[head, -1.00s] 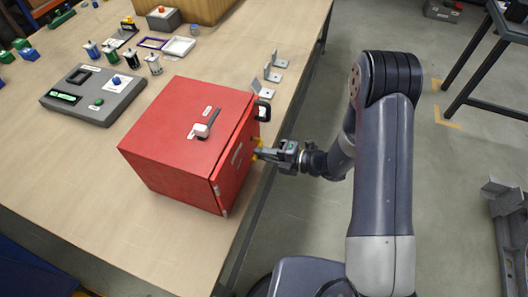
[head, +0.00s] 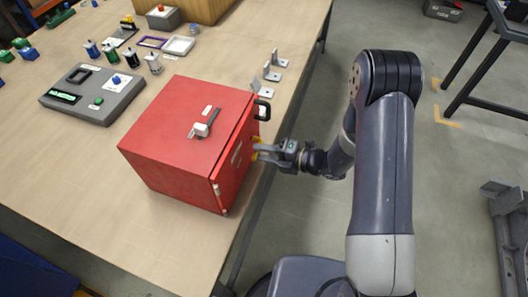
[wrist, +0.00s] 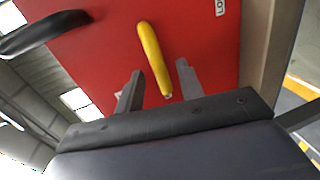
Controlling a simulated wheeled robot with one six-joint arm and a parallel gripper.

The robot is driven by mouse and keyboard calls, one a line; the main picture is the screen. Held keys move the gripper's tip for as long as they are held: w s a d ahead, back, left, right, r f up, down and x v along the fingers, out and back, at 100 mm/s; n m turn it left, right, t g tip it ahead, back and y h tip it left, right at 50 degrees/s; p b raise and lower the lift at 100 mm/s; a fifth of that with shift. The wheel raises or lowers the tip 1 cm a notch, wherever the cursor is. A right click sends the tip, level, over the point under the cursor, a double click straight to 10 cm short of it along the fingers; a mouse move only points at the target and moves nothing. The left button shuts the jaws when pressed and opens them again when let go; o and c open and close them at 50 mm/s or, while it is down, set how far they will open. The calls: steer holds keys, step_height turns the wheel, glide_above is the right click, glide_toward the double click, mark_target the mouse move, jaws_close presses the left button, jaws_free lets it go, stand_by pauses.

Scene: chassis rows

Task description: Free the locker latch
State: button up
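The red locker (head: 185,135) stands near the right edge of the workbench. Its door faces my arm, and the red door face also shows in the wrist view (wrist: 205,50). A yellow latch lever (wrist: 150,50) is on the door, slightly tilted in the wrist view. My gripper (head: 262,153) is at the door and open. In the wrist view its two dark fingers (wrist: 158,85) stand apart, one on each side of the lever's lower end, with visible gaps. In the head view the fingers partly hide the lever.
A black door handle (head: 263,109) sticks out at the door's far edge; it also shows in the wrist view (wrist: 40,30). A grey-and-white lever piece (head: 203,127) is on the locker top. Metal brackets (head: 272,72) and a grey control box (head: 92,93) stand on the bench (head: 60,150).

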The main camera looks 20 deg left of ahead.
steer(key=b+v, duration=0.1)
steer(key=v, duration=0.9)
steer(key=shift+d+b, duration=0.35)
steer(key=shift+b, duration=0.05)
steer(key=shift+a+r, duration=0.1)
steer(key=p+x, duration=0.1)
steer(key=x, duration=0.9)
steer(key=shift+a+p, duration=0.3)
steer(key=w+b+v, duration=0.1)
steer(key=b+v, duration=0.1)
steer(key=v, duration=0.9)
steer(key=shift+s+a+f+n+t, duration=0.15)
steer(key=shift+a+f+n, duration=0.3)
steer(key=shift+a, duration=1.35)
steer(key=shift+w+a+f+n+t, duration=0.15)
steer(key=shift+a+f, duration=0.5)
steer(key=shift+a, duration=1.15)
steer(key=shift+s+a+f+n+t, duration=0.1)
steer(key=shift+a+f+n, duration=0.4)
steer(key=shift+a, duration=1.3)
